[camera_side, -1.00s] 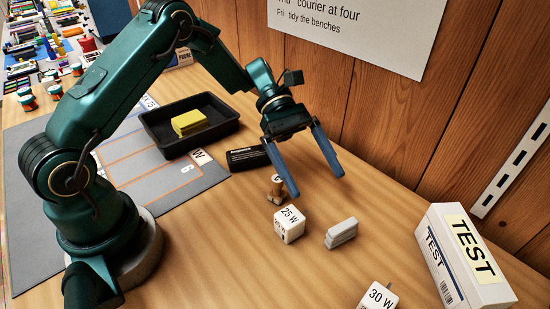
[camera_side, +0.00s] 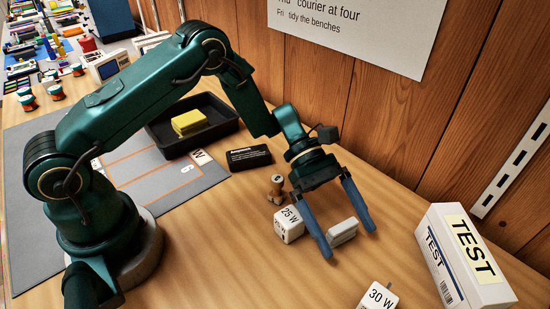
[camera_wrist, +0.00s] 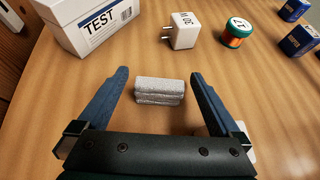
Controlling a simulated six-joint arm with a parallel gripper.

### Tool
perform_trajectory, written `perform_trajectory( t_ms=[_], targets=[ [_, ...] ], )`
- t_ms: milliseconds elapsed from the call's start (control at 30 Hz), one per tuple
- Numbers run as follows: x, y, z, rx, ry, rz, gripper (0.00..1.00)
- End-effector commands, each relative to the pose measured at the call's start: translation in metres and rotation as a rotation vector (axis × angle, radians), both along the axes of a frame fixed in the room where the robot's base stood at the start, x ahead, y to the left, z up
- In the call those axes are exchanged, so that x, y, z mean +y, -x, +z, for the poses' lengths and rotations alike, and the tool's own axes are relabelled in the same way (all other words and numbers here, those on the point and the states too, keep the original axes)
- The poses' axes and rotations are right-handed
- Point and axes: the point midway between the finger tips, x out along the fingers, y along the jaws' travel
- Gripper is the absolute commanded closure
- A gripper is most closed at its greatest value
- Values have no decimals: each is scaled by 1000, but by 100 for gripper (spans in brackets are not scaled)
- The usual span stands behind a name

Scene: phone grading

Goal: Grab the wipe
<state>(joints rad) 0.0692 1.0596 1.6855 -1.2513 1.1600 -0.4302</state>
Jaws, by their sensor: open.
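The wipe, a folded light-grey cloth block (camera_side: 343,231), lies on the wooden table. In the wrist view the wipe (camera_wrist: 159,91) is between and slightly beyond the middle of my open fingers, with gaps on both sides. My gripper (camera_side: 348,241) is open and low over the wipe, one blue finger on each side of it. In the wrist view my gripper (camera_wrist: 164,90) shows both fingers spread and nothing held. Whether the fingertips touch the table is hard to tell.
A white 25 W charger (camera_side: 288,224) stands close beside the left finger, with a wooden stamp (camera_side: 276,188) behind it. A 30 W charger (camera_side: 379,296) is in front. A TEST box (camera_side: 462,258) stands right. A black tray (camera_side: 226,122) holds a yellow block (camera_side: 189,123).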

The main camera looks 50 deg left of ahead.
Motion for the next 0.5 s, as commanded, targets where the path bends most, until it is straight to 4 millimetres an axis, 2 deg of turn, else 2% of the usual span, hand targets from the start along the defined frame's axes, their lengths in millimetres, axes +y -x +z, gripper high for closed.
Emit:
perform_trajectory(
  t_ms=[67, 100, 167, 200, 267, 300, 500],
  targets=[
    [0, 0, 0, 0, 0, 0, 0],
    [0, 0, 0, 0, 0, 0, 4],
    [0, 0, 0, 0, 0, 0, 27],
    [0, 0, 0, 0, 0, 0, 42],
    [0, 0, 0, 0, 0, 0, 65],
    [0, 0, 0, 0, 0, 0, 80],
    [1, 0, 1, 0, 0, 0, 80]
  ],
)
